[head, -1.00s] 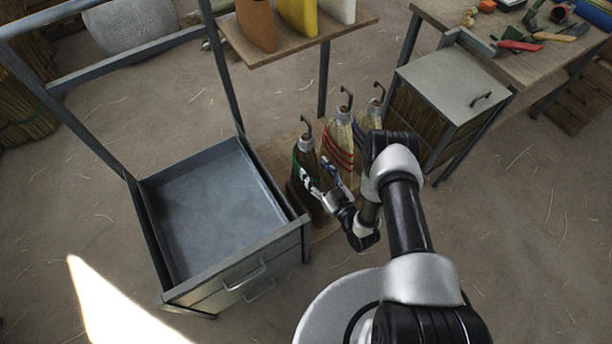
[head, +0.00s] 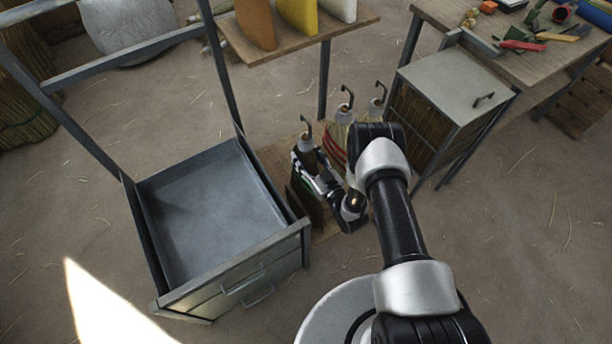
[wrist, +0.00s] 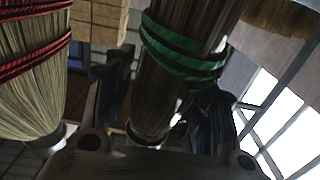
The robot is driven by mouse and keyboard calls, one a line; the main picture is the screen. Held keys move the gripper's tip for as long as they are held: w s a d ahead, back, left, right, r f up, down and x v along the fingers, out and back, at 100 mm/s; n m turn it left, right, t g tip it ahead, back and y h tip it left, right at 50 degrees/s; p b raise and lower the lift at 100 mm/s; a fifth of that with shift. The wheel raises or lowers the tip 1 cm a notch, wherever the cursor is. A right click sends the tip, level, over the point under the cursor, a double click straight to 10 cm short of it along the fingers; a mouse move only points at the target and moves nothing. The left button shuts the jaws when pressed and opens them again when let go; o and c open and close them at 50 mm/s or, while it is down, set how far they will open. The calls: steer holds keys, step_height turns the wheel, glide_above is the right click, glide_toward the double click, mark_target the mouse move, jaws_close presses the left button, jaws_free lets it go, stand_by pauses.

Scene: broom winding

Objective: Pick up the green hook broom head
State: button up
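The green hook broom head (head: 306,142) stands upright at the left of a short row, its dark hook at the top. In the wrist view the green-banded broom head (wrist: 180,55) is a brown bundle between my two fingers. My gripper (head: 308,166) is at its upper part, with fingers spread on either side of it. In the wrist view my gripper (wrist: 162,92) has one finger left of the bundle and one right, close to it. Firm contact cannot be told. In the head view my arm hides much of its lower body.
A red-banded broom head (head: 342,125) stands just right; its red bands also show in the wrist view (wrist: 35,65). Another hooked broom head (head: 376,104) is beyond. An open grey metal drawer (head: 210,205) is close on the left. A lidded box (head: 455,80) is right.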

jaws_close()
stand_by(0.4)
steer(key=shift+r, duration=0.15)
